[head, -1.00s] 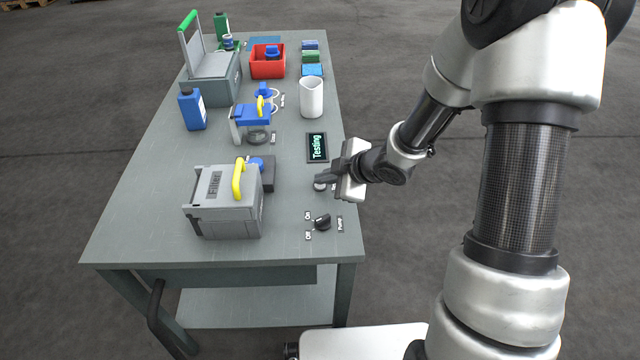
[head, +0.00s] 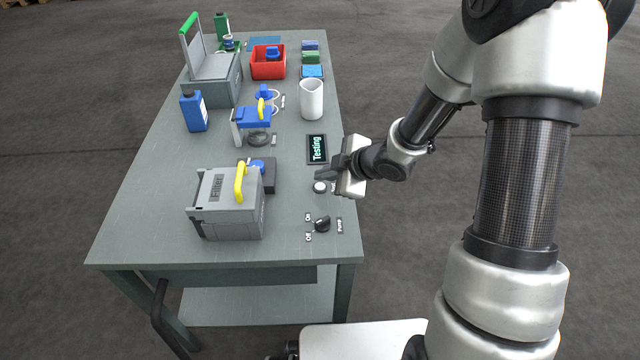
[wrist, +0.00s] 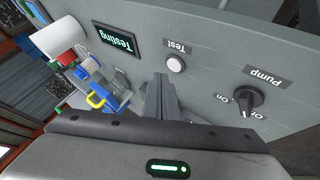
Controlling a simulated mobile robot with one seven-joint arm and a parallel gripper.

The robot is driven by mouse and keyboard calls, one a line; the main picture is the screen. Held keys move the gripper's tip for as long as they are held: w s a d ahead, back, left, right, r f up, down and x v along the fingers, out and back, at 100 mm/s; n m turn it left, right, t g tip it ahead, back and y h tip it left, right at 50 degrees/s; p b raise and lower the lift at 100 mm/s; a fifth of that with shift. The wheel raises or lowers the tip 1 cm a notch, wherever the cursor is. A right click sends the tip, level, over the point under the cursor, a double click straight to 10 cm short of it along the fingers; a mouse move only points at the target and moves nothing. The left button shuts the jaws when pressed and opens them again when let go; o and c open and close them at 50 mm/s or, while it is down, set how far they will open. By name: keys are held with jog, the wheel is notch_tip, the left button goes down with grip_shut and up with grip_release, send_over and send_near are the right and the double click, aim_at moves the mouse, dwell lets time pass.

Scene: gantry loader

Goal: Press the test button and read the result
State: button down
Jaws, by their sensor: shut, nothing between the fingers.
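The test button (head: 320,187) is a round white button on the bench top. It also shows in the wrist view (wrist: 176,64), beside a label reading "Test". The display (head: 317,149) is a small dark screen reading "Testing"; the same word shows in the wrist view (wrist: 116,39). My gripper (head: 322,174) is shut and empty. Its fingertips are close to the button, just on the display side of it in the head view. In the wrist view the fingers (wrist: 163,80) stand beside the button, apparently apart from it.
A black pump knob (head: 322,224) with On and Off labels is near the front right. A grey filter box (head: 228,205) with a yellow handle stands to the left. A white cup (head: 311,100), blue bottle (head: 193,110) and red bin (head: 268,66) stand farther back.

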notch_tip(320, 180, up, 4)
jog(key=p, duration=0.3)
jog(key=shift+r+p, duration=0.25)
jog(key=shift+p, duration=0.15)
dwell(0.3)
jog(key=d+r+m+t+h, duration=0.1)
jog(key=d+r+m+h, duration=0.35)
jog(key=d+r, duration=0.45)
jog(key=s+d+r+m+h, duration=0.5)
jog(key=s+r, duration=0.3)
jog(key=r, duration=0.3)
jog(key=s+a+r+m+g+y, duration=0.15)
jog(key=s+m, duration=0.25)
jog(key=s, duration=0.5)
jog(key=s+a+r+m+g+y, duration=0.1)
jog(key=s+a+r+m+y, duration=0.2)
jog(key=s, duration=0.6)
notch_tip(320, 180, up, 16)
jog(key=h+p, duration=0.1)
jog(key=p, duration=1.5)
jog(key=shift+d+r+m+p, duration=0.25)
jog(key=shift+m+p, duration=0.15)
jog(key=shift+m, duration=0.05)
